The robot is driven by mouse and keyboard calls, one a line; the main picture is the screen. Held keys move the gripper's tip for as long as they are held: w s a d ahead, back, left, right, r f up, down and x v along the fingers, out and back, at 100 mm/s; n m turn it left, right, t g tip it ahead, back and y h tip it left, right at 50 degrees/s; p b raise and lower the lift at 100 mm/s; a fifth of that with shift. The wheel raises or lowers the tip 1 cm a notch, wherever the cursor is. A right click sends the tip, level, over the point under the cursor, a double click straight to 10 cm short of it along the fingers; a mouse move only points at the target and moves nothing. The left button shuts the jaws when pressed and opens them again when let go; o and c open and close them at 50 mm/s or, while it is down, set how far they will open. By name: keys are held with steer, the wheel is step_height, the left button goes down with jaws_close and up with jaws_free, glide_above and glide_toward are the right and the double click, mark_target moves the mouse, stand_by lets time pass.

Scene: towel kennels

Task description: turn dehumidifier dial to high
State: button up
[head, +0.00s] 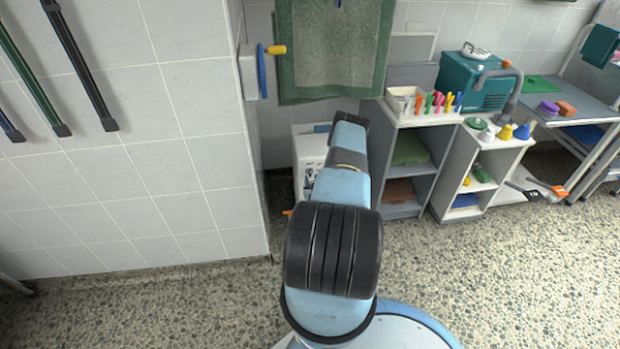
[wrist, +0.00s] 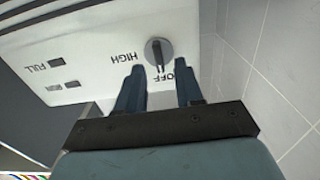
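The white dehumidifier (head: 305,150) stands low by the wall in the head view, partly hidden behind my arm. In the wrist view its front panel (wrist: 100,62) appears upside down. The dark round dial (wrist: 159,52) sits on it, with the word HIGH to its left and OFF below right. The dial's raised grip runs roughly up and down in the picture; I cannot tell its exact setting. My gripper (wrist: 160,75) is open and empty, its fingertips on either side of and just short of the dial, not visibly touching it. The head view hides my fingers behind the arm.
The panel also has FULL (wrist: 56,62) and RUN indicators. A tiled wall (wrist: 275,60) is close on the right in the wrist view. In the head view, a green towel (head: 335,50) hangs above the dehumidifier, and a grey shelf unit (head: 375,160) stands to its right.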

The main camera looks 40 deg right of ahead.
mark_target(310, 174)
steer(key=shift+x, duration=1.55)
steer(key=shift+c, duration=0.5)
steer(key=shift+a, duration=0.1)
jaws_close()
steer(key=shift+a, duration=0.15)
